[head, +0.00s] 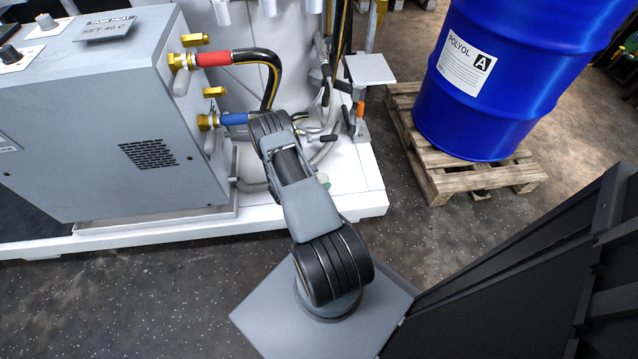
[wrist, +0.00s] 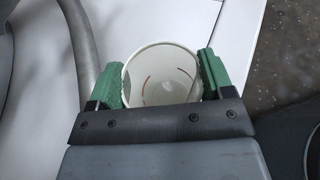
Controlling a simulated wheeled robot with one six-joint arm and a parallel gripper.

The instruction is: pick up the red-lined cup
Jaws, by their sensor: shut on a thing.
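The cup (wrist: 163,62) is white and round, with thin reddish lines on its inner wall. In the wrist view I look into its open mouth, and I see nothing clearly inside. My gripper (wrist: 160,78) has green fingers, one on the left and one on the right of the cup. They are shut on its sides. The near lower part of the cup is hidden behind the gripper's dark crossbar. In the head view my arm hides most of this spot, and I cannot clearly make out the cup or the gripper there.
A grey machine cabinet (head: 115,130) with brass fittings and red and blue hose ends stands left. Hoses (head: 270,75) hang behind my arm over a white platform (head: 370,185). A blue drum (head: 500,90) stands on a wooden pallet (head: 440,180) at right. Open floor shows between.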

